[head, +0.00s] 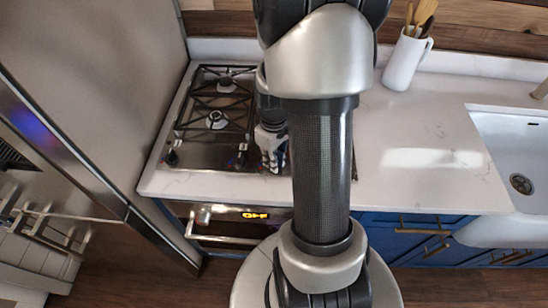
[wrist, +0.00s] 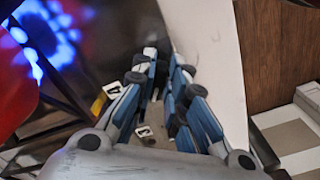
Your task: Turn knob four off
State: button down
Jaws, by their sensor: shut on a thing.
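The gas cooktop (head: 205,150) lies left of my arm in the head view, with black grates and a row of knobs along its front. A dark knob (head: 171,157) stands at the front left and another knob (head: 238,161) is nearer my gripper. My gripper (head: 272,162) points down at the cooktop's front edge, partly hidden by my arm. In the wrist view my gripper (wrist: 165,65) has its blue-grey fingers close together, shut on a knob that they hide. I cannot read the knob's number or angle.
An oven with a lit orange display (head: 255,215) and a bar handle is below the cooktop. A tall steel appliance stands at left. White counter (head: 420,130) is clear to the right, with a utensil jug (head: 405,62) behind and a sink (head: 515,150) at far right.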

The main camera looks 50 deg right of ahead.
jog(key=m, duration=0.3)
jog(key=m+p, duration=0.1)
jog(key=m, duration=0.1)
jog(key=shift+a, duration=0.3)
jog(key=m, duration=0.5)
jog(key=shift+w+a+m+p, duration=0.2)
jog(key=shift+w+m+p, duration=0.05)
jog(key=shift+m+p, duration=0.05)
jog(key=c, duration=1.6)
grip_release()
notch_tip(320, 180, up, 12)
